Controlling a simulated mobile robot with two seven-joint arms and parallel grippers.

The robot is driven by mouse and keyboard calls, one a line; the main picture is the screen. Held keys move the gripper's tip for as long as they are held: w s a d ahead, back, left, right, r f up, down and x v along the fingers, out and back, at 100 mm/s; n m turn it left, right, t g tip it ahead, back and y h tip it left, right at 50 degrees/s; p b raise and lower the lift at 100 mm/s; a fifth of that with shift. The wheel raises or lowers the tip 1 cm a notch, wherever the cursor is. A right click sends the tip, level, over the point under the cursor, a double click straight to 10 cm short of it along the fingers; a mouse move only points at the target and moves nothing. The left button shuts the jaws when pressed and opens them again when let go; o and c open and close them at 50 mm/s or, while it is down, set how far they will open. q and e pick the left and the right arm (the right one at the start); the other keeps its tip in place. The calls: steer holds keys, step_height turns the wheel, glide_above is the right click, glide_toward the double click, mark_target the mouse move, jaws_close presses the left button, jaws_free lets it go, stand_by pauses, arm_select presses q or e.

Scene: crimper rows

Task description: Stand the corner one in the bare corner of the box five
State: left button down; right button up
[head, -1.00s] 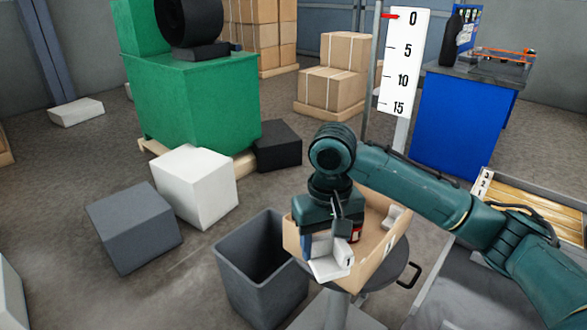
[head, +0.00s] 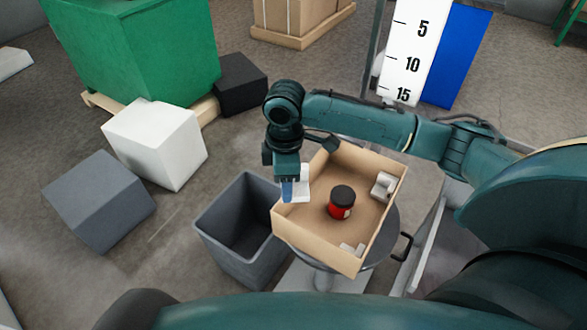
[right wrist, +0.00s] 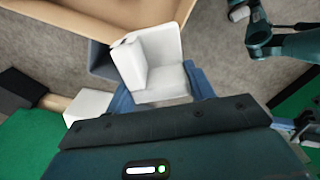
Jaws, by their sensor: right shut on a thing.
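The cardboard box (head: 313,240) stands open on a round grey stand. A red jar with a black lid (head: 342,203) stands inside it. One white corner piece (head: 384,186) is in its right corner and another (head: 351,249) in its nearest corner. My right gripper (head: 291,188) is shut on a white corner piece (head: 303,182) at the box's left side; its height above the floor is unclear. In the right wrist view, that piece (right wrist: 155,65) sits between blue fingers (right wrist: 160,98), beside a box wall (right wrist: 65,18). The box's back corner is partly hidden by my arm.
A dark grey open bin (head: 243,232) stands close left of the box. A white cube (head: 155,143), a grey cube (head: 98,202) and a black block (head: 240,83) lie on the floor. A white scale board (head: 410,50) stands behind my right arm.

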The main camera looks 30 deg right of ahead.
steer(key=n+p, duration=0.1)
steer(key=n, duration=0.1)
steer(key=n+p, duration=0.2)
steer(key=n, duration=0.1)
steer(key=shift+s+d+n+p, duration=0.3)
steer(key=n, duration=0.1)
steer(key=n+p, duration=0.1)
steer(key=shift+s+d+f+n+p, duration=0.2)
steer(key=shift+f+n+p, duration=0.1)
steer(key=shift+n, duration=0.1)
arm_select(q)
steer(key=shift+a+r+g+p, duration=0.1)
steer(key=shift+r+g+p, duration=0.4)
steer(key=shift+r, duration=0.4)
arm_select(e)
steer(key=shift+s+d+f+n, duration=0.1)
steer(key=shift+f+n, duration=0.25)
steer(key=shift+n, duration=0.85)
arm_select(q)
steer(key=shift+r, duration=0.15)
arm_select(e)
steer(key=shift+r, duration=0.1)
